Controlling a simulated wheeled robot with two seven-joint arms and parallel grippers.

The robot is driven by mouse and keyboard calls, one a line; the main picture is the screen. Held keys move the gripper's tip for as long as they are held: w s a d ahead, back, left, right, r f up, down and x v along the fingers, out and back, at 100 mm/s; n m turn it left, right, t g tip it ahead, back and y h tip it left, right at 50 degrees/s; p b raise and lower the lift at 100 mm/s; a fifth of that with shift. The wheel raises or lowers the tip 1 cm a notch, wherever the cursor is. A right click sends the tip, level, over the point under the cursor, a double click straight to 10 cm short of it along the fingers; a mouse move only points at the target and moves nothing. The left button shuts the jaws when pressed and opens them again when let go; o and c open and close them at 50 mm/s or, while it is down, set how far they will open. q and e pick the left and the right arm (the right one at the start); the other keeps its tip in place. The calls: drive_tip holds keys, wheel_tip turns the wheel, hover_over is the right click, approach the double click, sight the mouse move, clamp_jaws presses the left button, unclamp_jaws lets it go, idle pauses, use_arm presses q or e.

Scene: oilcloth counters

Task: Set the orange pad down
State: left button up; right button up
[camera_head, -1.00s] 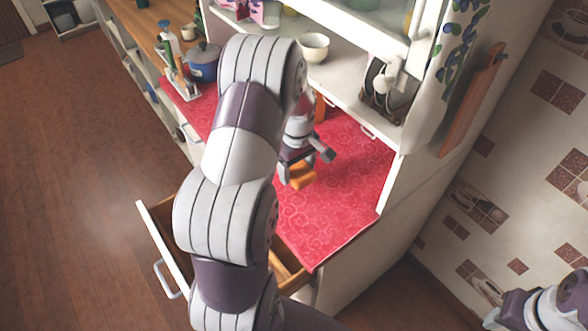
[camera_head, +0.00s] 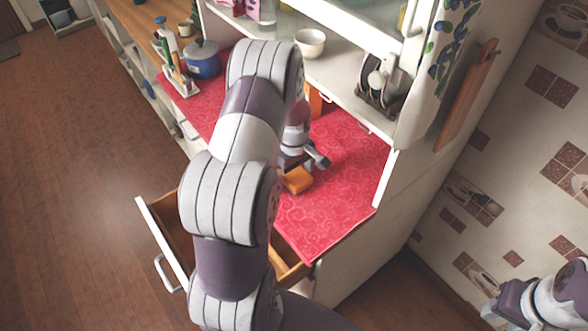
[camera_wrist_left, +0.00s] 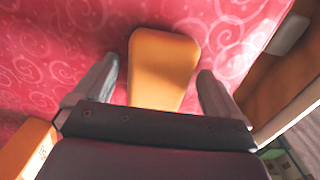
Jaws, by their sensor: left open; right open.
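The orange pad (camera_head: 297,180) lies on the red patterned oilcloth (camera_head: 335,205) of the counter. In the left wrist view the pad (camera_wrist_left: 162,62) sits between the two fingers of my left gripper (camera_wrist_left: 152,88), with red cloth showing on both sides of it. The left gripper is open and the fingers do not touch the pad. In the head view my left arm hides much of the left gripper (camera_head: 305,163). My right gripper (camera_head: 500,308) is at the lower right, away from the counter, beside the tiled wall.
An open drawer (camera_head: 165,240) juts out below the counter front. A blue pot (camera_head: 203,60) and a bottle rack stand at the far left. A shelf with a white bowl (camera_head: 309,43) and a dish rack (camera_head: 383,85) overhangs the back. Another orange object (camera_wrist_left: 28,145) shows at the wrist view's lower left.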

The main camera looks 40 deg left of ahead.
sight(294, 173)
use_arm(q)
drive_tip(key=shift+r, duration=0.45)
wheel_tip(294, 173, up, 11)
drive_tip(key=b, duration=0.2)
drive_tip(key=s+d+f+m+t, duration=0.1)
drive_tip(key=s+d+m, duration=1)
drive_tip(key=d+m, duration=0.4)
drive_tip(key=shift+s+d+f, duration=0.25)
drive_tip(key=shift+s, duration=0.05)
